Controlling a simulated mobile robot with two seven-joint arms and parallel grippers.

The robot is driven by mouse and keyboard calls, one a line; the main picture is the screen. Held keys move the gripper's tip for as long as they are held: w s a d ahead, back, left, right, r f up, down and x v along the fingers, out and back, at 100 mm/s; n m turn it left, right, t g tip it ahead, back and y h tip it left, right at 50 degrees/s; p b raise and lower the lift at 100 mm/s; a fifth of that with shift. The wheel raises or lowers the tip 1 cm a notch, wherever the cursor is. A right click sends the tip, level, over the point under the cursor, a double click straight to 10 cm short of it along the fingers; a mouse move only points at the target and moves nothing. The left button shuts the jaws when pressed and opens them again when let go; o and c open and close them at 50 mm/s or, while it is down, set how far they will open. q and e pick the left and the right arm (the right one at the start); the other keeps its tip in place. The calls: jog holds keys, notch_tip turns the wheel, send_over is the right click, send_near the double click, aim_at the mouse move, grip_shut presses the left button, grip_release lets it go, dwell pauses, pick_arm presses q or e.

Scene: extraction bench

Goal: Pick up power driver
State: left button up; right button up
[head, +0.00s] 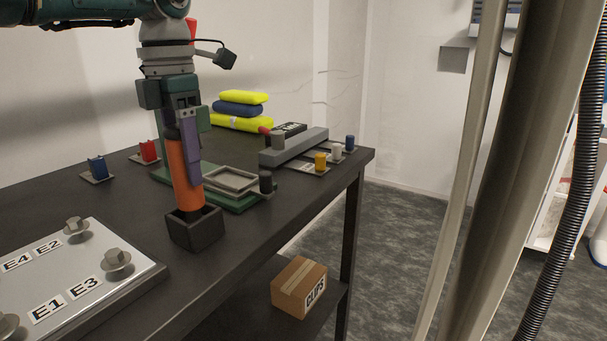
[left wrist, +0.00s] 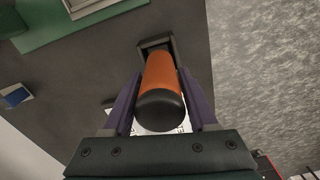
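The power driver (head: 178,175) is an orange cylinder standing upright in a black square holder (head: 196,231) on the dark bench. My left gripper (head: 190,150) points down over it from above, with a purple finger along its side. In the left wrist view, the orange driver (left wrist: 163,76) with its black end cap lies between the two purple fingers (left wrist: 160,90). The fingers sit against both its sides, with no clear gap. Its lower end is hidden in the holder (left wrist: 155,43). My right gripper is not in view.
A grey plate (head: 75,265) with bolts and labels lies at the front left. Behind the driver are a green tray (head: 243,202), a grey rail block (head: 295,148) and several small coloured pieces. A clips box (head: 299,287) sits on the lower shelf. Open floor lies right.

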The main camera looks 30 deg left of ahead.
pick_arm(q)
grip_shut()
dwell(0.3)
